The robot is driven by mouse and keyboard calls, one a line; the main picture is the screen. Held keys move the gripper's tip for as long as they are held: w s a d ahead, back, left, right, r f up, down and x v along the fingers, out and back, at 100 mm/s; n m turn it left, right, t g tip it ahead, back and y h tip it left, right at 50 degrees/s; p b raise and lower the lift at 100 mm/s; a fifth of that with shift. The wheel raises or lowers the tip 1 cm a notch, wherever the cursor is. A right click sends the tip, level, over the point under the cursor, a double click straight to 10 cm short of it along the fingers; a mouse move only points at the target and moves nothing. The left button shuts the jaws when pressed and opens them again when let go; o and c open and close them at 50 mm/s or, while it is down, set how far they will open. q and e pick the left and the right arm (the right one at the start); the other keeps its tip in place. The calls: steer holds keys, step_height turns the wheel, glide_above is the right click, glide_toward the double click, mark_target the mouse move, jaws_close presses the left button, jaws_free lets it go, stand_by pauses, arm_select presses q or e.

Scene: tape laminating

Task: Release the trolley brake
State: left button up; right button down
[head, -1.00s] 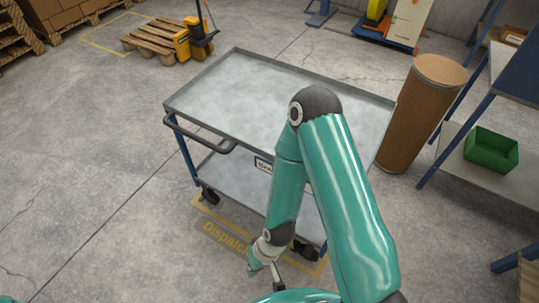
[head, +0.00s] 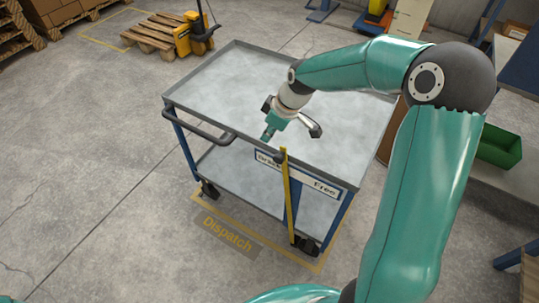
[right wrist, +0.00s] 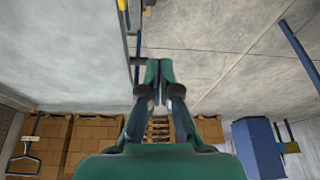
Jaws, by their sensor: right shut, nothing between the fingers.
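The trolley (head: 218,78) has a grey tray top, a blue frame and a lower shelf. A yellow brake lever (head: 289,205) with a dark knob (head: 280,157) stands nearly upright at its near side. Behind it is a white label plate (head: 318,187); "Free" reads at its right end, and the lever covers part of it. My right gripper (head: 268,136) is shut and empty, above the tray's near edge, just up and left of the knob; I cannot tell whether they touch. The right wrist view shows its closed fingers (right wrist: 158,80) beside the tray (right wrist: 65,60). My left gripper is out of view.
The trolley's dark push handle (head: 200,131) is at its left end. Casters (head: 306,246) stand by a yellow floor outline marked "Dispatch" (head: 228,233). A green bin (head: 498,150) is on the right. The floor at left is clear.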

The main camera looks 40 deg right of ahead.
steer(key=shift+d+r, duration=0.35)
steer(key=shift+r, duration=0.2)
steer(key=p+x, duration=0.1)
steer(key=x, duration=1)
arm_select(q)
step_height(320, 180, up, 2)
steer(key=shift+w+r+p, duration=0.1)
steer(key=shift+p, duration=0.5)
arm_select(e)
steer(key=s, duration=0.1)
steer(key=s+d, duration=0.2)
steer(key=shift+s+d+r, duration=0.15)
steer(key=shift+s+r, duration=0.15)
steer(key=shift+r, duration=0.05)
